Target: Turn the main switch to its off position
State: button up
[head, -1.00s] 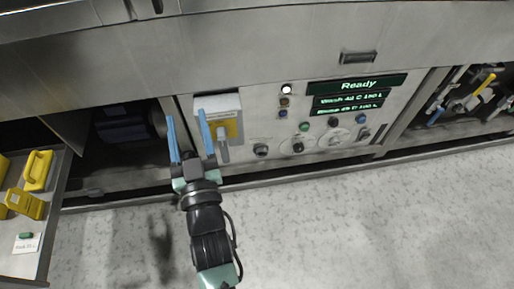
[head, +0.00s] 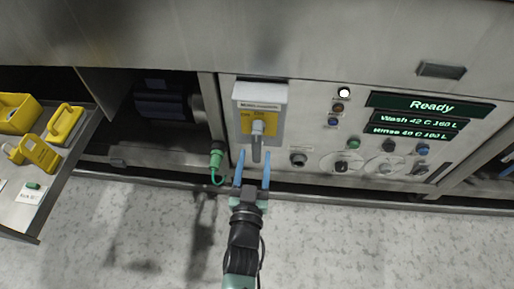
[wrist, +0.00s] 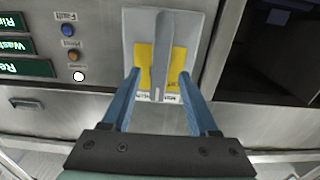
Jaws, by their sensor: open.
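The main switch (head: 258,128) is a grey box with a yellow plate and a grey lever handle (head: 256,146) that points down in the head view. In the wrist view the box (wrist: 190,30) and its handle (wrist: 161,55) appear upside down, with the yellow plate behind the handle. My gripper (head: 253,155) is open, its two blue fingers spread to either side of the handle's lower end in the head view. In the wrist view the handle lies between the fingers (wrist: 160,73). I cannot tell whether they touch it. The labels are too small to read fully.
Right of the switch are knobs, coloured buttons and green displays (head: 430,105) reading Ready. A green connector (head: 217,155) hangs left of the switch by an open bay. A tray (head: 75,160) with yellow items stands at the left. The floor in front is clear.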

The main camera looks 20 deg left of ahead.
aim_at(256, 149)
jog(key=shift+x, duration=2.15)
grip_shut()
